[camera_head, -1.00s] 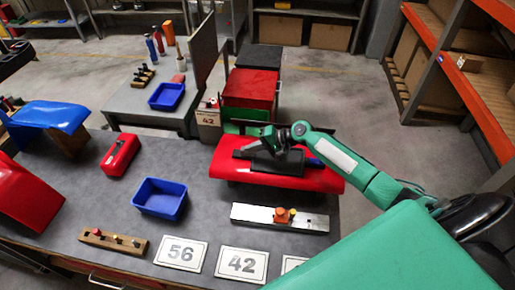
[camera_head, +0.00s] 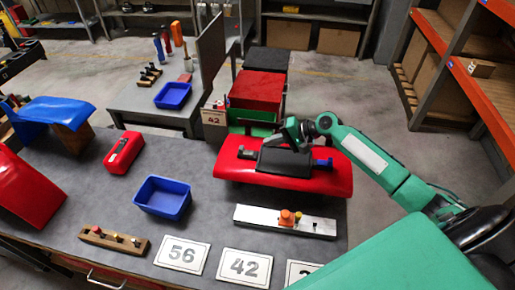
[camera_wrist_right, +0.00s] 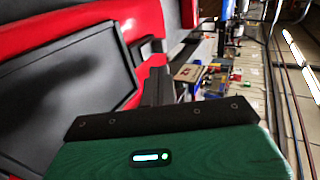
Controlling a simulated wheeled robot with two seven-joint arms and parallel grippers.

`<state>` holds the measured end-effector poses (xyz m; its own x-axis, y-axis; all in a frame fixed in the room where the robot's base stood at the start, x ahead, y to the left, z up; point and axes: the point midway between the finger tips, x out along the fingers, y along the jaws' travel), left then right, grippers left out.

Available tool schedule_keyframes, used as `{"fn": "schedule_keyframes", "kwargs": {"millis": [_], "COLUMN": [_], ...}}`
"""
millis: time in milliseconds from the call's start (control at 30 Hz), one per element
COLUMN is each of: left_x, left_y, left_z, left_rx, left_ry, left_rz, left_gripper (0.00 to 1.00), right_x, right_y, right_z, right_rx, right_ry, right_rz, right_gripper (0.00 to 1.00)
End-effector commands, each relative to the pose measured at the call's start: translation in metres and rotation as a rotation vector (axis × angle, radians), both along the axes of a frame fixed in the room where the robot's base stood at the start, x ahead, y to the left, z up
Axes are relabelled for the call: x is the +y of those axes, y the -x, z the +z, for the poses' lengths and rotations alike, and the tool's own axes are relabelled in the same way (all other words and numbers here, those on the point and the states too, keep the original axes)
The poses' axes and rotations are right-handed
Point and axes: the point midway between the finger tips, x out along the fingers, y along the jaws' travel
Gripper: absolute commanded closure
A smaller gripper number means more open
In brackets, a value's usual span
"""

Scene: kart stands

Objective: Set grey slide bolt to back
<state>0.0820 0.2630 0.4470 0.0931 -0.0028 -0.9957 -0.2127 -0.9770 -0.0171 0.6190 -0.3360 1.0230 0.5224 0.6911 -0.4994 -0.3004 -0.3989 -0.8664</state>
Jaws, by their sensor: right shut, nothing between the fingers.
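A red curved panel (camera_head: 230,172) stands on the grey bench, with a black plate (camera_head: 283,163) on its top. A dark grey slide bolt (camera_head: 247,154) sits at the plate's left side. A blue bolt (camera_head: 322,164) sits at its right side. My right gripper (camera_head: 300,146) is shut and empty above the plate's back edge, apart from the grey bolt. In the right wrist view the black plate (camera_wrist_right: 65,80) and red panel (camera_wrist_right: 145,15) show at left; the fingertips are hard to make out. My left gripper is not in view.
On the bench are a blue bin (camera_head: 162,196), a red box (camera_head: 124,152), a wooden peg strip (camera_head: 114,240), a metal bar with an orange knob (camera_head: 287,217) and number cards (camera_head: 244,266). Orange shelving (camera_head: 465,75) stands at right.

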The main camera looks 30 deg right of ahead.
Motion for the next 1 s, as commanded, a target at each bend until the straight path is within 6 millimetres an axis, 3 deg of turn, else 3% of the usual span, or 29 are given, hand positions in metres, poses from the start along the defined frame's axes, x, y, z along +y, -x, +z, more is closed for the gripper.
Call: {"fn": "schedule_keyframes", "kwargs": {"millis": [100,333,1000], "left_x": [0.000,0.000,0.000], "left_y": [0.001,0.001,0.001], "left_z": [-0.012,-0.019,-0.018], "left_rx": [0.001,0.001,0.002], "left_ry": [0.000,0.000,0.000], "left_rz": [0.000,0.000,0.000], "left_gripper": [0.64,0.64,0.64], "right_x": [-0.018,-0.037,-0.040], "right_y": [0.014,0.028,0.031], "right_z": [0.009,0.025,0.030], "right_rx": [0.000,0.001,0.000], "right_ry": [0.002,-0.001,-0.001], "right_rz": [0.000,0.000,0.000], "right_gripper": [1.00,1.00,1.00]}}
